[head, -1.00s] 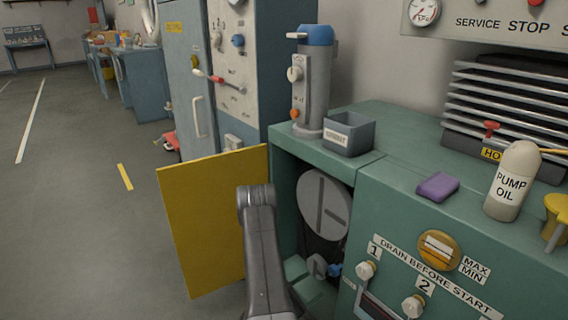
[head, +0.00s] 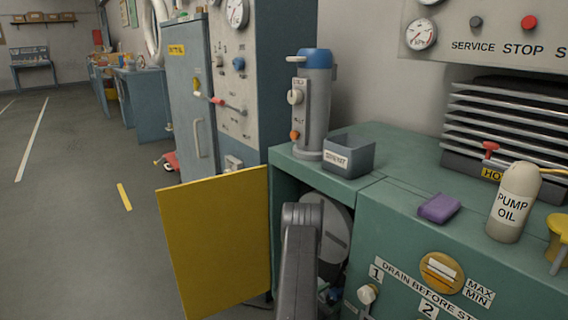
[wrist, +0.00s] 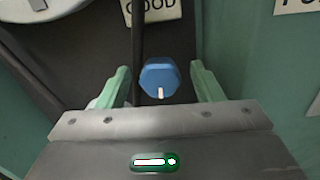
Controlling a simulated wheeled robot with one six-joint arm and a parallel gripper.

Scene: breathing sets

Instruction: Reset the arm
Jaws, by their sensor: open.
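My gripper (wrist: 160,80) is open in the wrist view, its two green fingers apart. A blue knob (wrist: 159,76) with a white mark shows between the fingers, beyond them; I cannot tell how far, and nothing shows as gripped. In the head view my dark grey arm stands in front of the open bay of the green cabinet (head: 400,232).
The yellow door (head: 215,240) stands open left of the bay. On the cabinet top are a grey bin (head: 348,158), a purple block (head: 439,208), a pump oil bottle (head: 513,203) and a grey cylinder with a blue cap (head: 316,62). The floor at left is clear.

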